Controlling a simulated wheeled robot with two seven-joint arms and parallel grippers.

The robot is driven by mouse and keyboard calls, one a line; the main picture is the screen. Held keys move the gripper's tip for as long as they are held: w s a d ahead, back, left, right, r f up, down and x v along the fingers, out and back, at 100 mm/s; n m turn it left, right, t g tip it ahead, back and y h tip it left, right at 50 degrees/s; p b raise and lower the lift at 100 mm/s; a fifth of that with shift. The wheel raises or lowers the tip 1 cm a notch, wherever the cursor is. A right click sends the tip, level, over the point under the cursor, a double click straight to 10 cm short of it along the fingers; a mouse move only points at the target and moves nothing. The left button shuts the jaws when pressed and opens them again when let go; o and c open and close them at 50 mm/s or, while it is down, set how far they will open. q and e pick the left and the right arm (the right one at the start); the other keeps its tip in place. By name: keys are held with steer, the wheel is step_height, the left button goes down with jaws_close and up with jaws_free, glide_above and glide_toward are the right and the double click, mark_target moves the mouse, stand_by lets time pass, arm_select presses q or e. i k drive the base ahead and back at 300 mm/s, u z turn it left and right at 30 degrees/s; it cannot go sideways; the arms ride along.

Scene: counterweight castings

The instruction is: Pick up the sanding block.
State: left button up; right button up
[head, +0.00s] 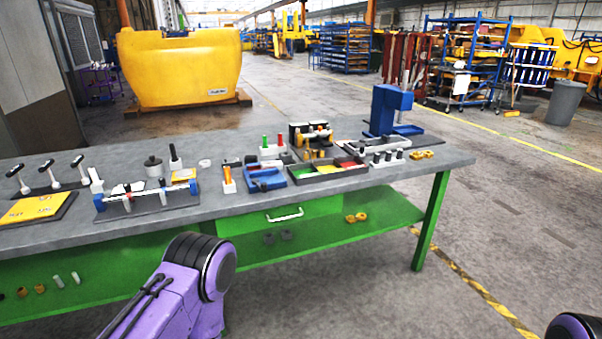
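I cannot pick out the sanding block with certainty among the many small items on the grey workbench (300,200). A small block with a yellow-orange top (184,175) lies on the left half of the bench, behind a long fixture, but it is too small to name surely. Neither gripper shows. A purple and black part of my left arm is in front of the bench at the bottom, and a dark part of my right arm shows at the bottom right corner.
A blue vise-like tool (265,179), a sectioned tray (327,178) and a blue press (388,110) stand on the bench. A yellow panel (38,207) lies at the left. The bench's front edge is mostly bare. Open floor lies to the right.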

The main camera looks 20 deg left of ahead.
mark_target(248, 159)
steer(key=z, duration=0.4)
steer(key=k, duration=0.2)
steer(key=u, duration=1.3)
steer(key=i, duration=0.65)
steer(key=u, duration=0.2)
